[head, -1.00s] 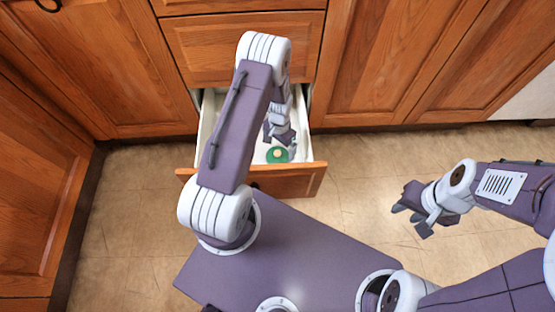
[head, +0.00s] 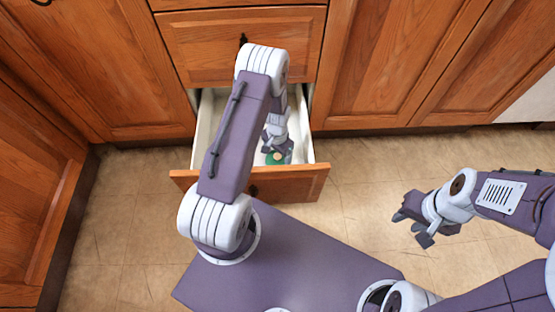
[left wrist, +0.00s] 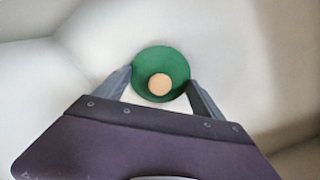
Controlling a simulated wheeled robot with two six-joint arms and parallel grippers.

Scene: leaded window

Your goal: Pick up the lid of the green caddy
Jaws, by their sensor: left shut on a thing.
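The green lid (head: 271,159) with its round tan knob (head: 278,157) is inside the open drawer, partly hidden by my left gripper (head: 277,150). In the left wrist view the lid (left wrist: 150,60) is a round green disc with the knob (left wrist: 160,85) in the middle. My left gripper (left wrist: 160,79) reaches down into the drawer, with one finger on each side of the lid, shut on it. What lies beneath the lid is hidden. My right gripper (head: 411,223) is open and empty over the floor at the right.
The open drawer (head: 250,186) has a wooden front and white inner walls (head: 306,130) around my left gripper. Wooden cabinet doors (head: 385,60) stand behind and at the left. The tiled floor (head: 350,220) right of the drawer is clear.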

